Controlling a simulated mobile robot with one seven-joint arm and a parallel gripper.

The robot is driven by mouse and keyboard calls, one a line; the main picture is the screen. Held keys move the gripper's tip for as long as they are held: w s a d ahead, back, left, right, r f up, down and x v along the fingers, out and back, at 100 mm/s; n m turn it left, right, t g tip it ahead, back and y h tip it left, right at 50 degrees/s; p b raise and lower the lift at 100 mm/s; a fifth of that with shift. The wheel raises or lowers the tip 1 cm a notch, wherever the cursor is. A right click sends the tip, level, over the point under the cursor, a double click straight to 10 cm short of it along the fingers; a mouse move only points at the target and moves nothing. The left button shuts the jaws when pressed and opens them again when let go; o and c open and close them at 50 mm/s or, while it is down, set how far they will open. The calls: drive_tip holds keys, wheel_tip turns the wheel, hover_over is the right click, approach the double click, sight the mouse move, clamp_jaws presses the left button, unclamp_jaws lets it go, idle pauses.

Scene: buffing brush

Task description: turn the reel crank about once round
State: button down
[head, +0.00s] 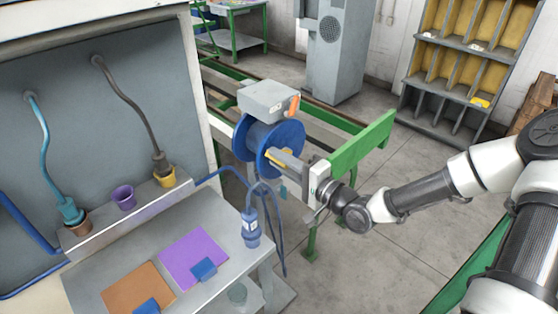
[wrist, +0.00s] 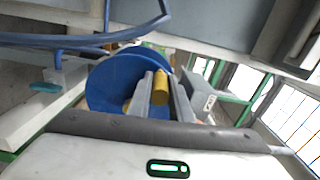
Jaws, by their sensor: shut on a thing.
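The blue reel (head: 241,141) stands on the green frame beside the bench in the head view, and its round blue side fills the middle of the wrist view (wrist: 105,88). The yellow crank handle (wrist: 161,87) sticks out from the reel's face. My gripper (wrist: 163,92) is shut on this handle, with one finger on each side of it. In the head view my gripper (head: 276,160) reaches the reel from the right, and a bit of yellow shows at its fingertips. The fingers hide most of the crank arm.
A blue hose (head: 217,172) runs from the reel side to a blue connector (head: 251,228) hanging at the bench edge. A grey box (head: 268,99) with an orange part sits above the reel. The green frame (head: 365,143) lies behind my wrist. Open floor lies at right.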

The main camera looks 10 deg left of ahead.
drive_tip(key=shift+r, duration=0.1)
drive_tip(key=c, duration=1.6)
unclamp_jaws()
drive_tip(key=shift+d, duration=0.1)
drive_tip(key=v, duration=1.7)
drive_tip(key=shift+s+b, duration=0.15)
drive_tip(key=shift+b, duration=0.2)
